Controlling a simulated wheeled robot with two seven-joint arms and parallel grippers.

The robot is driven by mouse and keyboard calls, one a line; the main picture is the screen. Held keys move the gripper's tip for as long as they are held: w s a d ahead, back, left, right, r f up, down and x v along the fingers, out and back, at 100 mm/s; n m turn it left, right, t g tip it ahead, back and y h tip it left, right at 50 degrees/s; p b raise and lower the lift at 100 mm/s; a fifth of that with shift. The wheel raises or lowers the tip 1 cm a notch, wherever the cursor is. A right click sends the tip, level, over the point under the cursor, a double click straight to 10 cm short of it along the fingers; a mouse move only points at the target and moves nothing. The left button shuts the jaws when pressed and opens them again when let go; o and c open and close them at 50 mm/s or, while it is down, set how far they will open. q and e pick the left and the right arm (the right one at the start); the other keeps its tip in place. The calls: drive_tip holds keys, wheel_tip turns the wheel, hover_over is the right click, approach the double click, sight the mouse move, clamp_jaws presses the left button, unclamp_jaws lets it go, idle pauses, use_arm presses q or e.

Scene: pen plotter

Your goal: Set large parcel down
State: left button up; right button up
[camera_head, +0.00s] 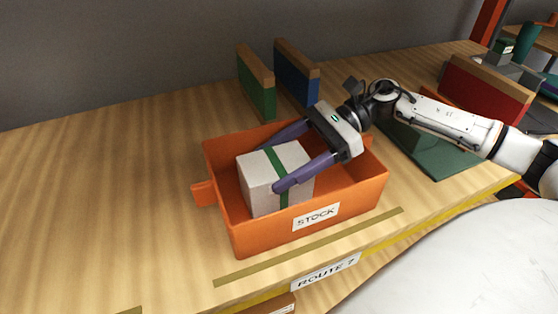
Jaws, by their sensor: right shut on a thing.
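The large parcel (262,183) is a white box with a green band. It sits inside the orange bin labelled STOCK (357,202), toward its left part. Whether its underside touches the bin floor is hidden. My right gripper (270,162) reaches in from the right, with its two purple fingers on either side of the parcel, shut on it. The far finger is partly hidden behind the parcel. My left gripper is not in view.
Green (256,88) and blue (296,77) upright panels with wooden tops stand behind the bin. A red panel (484,94) stands at the right, beside a dark green mat (428,150). The wooden table (110,190) is clear on the left. A ROUTE 7 label (325,272) marks the front edge.

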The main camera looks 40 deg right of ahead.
drive_tip(key=shift+f, duration=0.1)
drive_tip(key=o, duration=1.4)
drive_tip(key=shift+r, duration=0.2)
drive_tip(key=v, duration=1.2)
drive_tip(key=shift+f, duration=0.1)
